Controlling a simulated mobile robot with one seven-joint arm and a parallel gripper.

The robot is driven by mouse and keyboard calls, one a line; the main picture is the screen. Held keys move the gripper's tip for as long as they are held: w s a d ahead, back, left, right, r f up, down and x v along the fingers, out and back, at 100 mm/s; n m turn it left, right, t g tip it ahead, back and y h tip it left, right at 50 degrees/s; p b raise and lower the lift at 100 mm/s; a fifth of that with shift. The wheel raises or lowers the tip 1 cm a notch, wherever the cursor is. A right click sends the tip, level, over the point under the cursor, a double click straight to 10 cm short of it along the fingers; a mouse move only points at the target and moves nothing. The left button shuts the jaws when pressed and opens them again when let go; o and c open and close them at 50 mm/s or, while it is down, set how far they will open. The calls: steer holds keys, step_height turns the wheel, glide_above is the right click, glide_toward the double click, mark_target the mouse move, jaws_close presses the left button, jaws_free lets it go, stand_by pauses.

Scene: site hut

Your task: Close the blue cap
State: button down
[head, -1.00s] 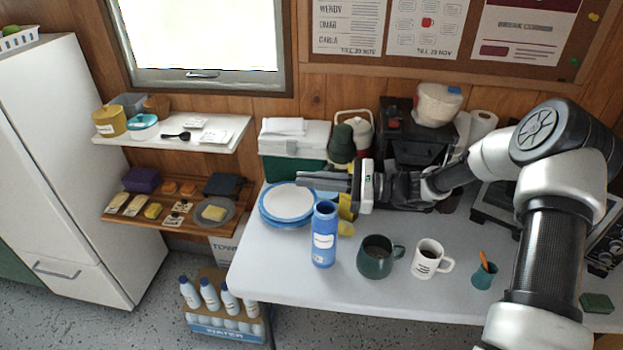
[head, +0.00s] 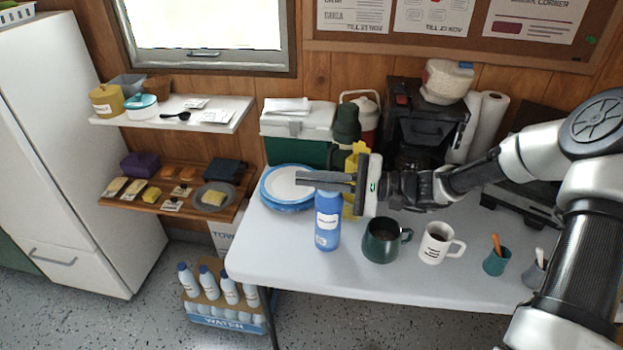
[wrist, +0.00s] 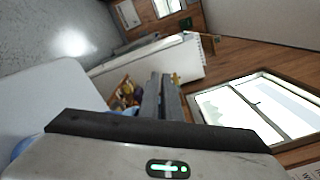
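A blue bottle (head: 327,222) with a white label stands upright on the white table. Its top end is partly covered by my fingers in the head view, so I cannot make out a separate cap or whether it is open. My gripper (head: 300,180) points left, level, in front of or just above the bottle's top; I cannot tell if they touch. Its two grey fingers lie close together with nothing visible between them, also in the wrist view (wrist: 161,85).
A green mug (head: 381,245), a white mug (head: 434,250) and a teal cup (head: 496,262) stand right of the bottle. Blue-rimmed plates (head: 290,187) lie behind it to the left. A yellow object (head: 357,155) is behind my gripper. The table's front left is clear.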

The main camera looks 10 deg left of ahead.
steer(key=shift+s+f+n+b, duration=0.2)
steer(key=shift+f+n+b, duration=0.2)
steer(key=shift+n, duration=0.2)
steer(key=c, duration=2)
jaws_free()
steer(key=shift+d, duration=0.1)
steer(key=d+p, duration=0.1)
steer(key=d, duration=1.6)
steer(key=shift+s+d, duration=0.15)
steer(key=shift+s, duration=0.15)
